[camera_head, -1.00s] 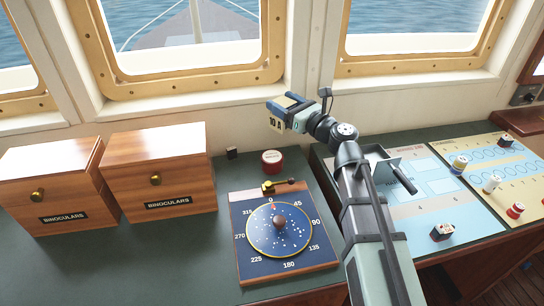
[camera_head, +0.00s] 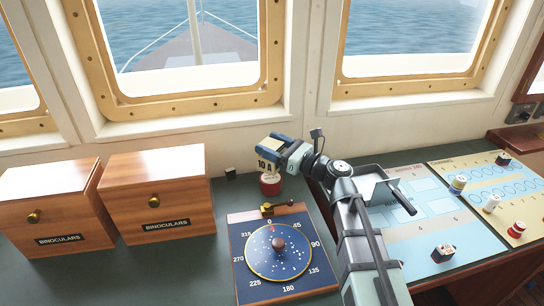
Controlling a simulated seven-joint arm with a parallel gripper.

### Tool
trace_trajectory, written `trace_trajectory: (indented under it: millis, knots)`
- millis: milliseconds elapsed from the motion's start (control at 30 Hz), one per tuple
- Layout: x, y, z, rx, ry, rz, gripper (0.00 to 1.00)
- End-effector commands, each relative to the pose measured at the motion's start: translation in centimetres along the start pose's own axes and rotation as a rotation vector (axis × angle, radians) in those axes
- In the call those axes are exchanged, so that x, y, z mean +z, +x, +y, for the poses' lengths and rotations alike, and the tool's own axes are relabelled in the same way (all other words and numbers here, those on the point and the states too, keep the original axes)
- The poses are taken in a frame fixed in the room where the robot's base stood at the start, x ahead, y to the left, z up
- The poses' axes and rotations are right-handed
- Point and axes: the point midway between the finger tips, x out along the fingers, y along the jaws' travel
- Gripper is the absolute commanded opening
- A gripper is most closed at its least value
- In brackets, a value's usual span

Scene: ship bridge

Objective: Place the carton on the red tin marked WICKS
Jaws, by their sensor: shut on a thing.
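My gripper (camera_head: 272,149) is shut on a small cream carton marked "10 A" (camera_head: 266,166). The carton is upright below the blue fingers. The red tin (camera_head: 270,188) stands on the green counter behind the compass board. The carton is directly over the tin in the picture and covers the tin's top. I cannot tell whether the two touch or a small gap is left. The WICKS marking is not readable from here.
A blue compass board (camera_head: 242,272) with a brass lever (camera_head: 283,207) lies in front of the tin. A small black block (camera_head: 230,174) is left of it. Two wooden binocular boxes (camera_head: 160,190) stand at left. Charts with several small pieces (camera_head: 442,253) lie at right.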

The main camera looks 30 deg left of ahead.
Motion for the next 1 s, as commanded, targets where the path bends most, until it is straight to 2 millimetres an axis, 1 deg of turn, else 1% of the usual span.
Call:
trace_trajectory:
  millis: [167, 300, 400, 800, 833, 1000]
  knots:
    - [-1.1, -0.1, 0.0, 0.0, 0.001, 0.0, 0.25]
    - [-2.7, -0.3, 0.0, 0.0, 0.003, 0.0, 0.25]
    - [-3.5, -0.4, 0.0, -0.001, 0.002, 0.0, 0.25]
    - [-3.9, -0.5, 0.0, -0.001, 0.001, -0.001, 0.25]
    - [-3.9, -0.5, 0.0, -0.001, 0.0, 0.0, 0.69]
    - [-3.9, -0.5, 0.0, -0.001, 0.0, 0.0, 0.85]
